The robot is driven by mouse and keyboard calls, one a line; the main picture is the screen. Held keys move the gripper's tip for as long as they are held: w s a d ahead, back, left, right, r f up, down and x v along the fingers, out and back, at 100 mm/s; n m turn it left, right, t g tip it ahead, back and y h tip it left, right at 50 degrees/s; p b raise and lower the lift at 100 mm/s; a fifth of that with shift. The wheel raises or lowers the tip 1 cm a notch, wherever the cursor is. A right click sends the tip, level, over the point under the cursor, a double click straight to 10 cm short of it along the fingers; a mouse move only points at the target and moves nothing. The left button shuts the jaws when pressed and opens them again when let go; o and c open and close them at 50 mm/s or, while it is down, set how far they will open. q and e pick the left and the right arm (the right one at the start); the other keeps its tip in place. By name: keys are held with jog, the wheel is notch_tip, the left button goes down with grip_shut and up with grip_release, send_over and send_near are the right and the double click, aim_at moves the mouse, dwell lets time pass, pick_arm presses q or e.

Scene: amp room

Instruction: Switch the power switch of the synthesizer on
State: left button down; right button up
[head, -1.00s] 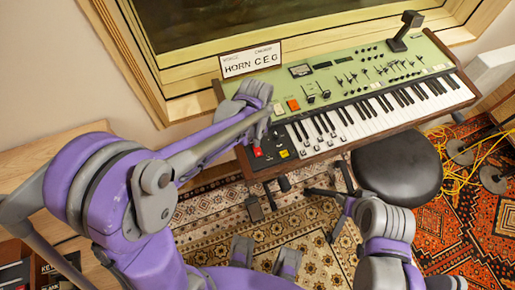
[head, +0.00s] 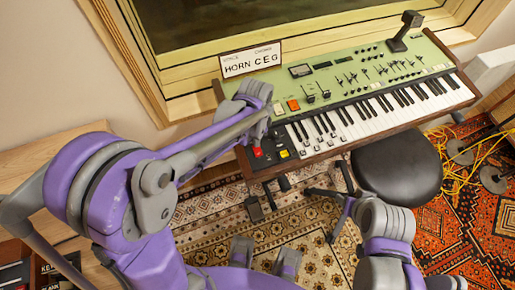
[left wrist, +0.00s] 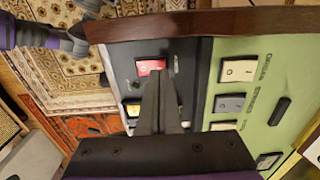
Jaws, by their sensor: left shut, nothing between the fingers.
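The green synthesizer (head: 345,75) stands below the window. A red rocker switch (head: 257,152) sits on the black panel at its left end. In the left wrist view the red switch (left wrist: 150,67) is just beyond my fingertips, partly covered by them. My left gripper (head: 262,136) is shut and empty, with its fingertips at or very near the switch; I cannot tell whether they touch. The fingers also show in the left wrist view (left wrist: 166,75). I cannot tell the switch's position. My right arm is at lower right, with its gripper (head: 325,192) low and unclear.
A yellow switch (head: 283,154) lies close beside the red one. White and grey rockers (left wrist: 238,71) and an orange rocker (head: 293,105) sit on the green panel. A black round stool (head: 398,166) stands in front of the keys. Yellow cables (head: 462,165) lie on the rug at right.

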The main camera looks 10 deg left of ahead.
pick_arm(q)
jog(key=shift+f+b, duration=0.7)
jog(key=shift+f, duration=0.2)
dwell(0.6)
jog(key=shift+r+p, duration=2.2)
jog(key=shift+r, duration=1.35)
jog(key=s+a+r+n+t, duration=0.2)
jog(key=s+a+n, duration=0.1)
jog(key=s+n, duration=0.2)
jog(key=s+a+r+n+t, duration=0.3)
jog(key=s+n, duration=0.3)
jog(key=s, duration=0.3)
jog(key=shift+a+r, duration=0.3)
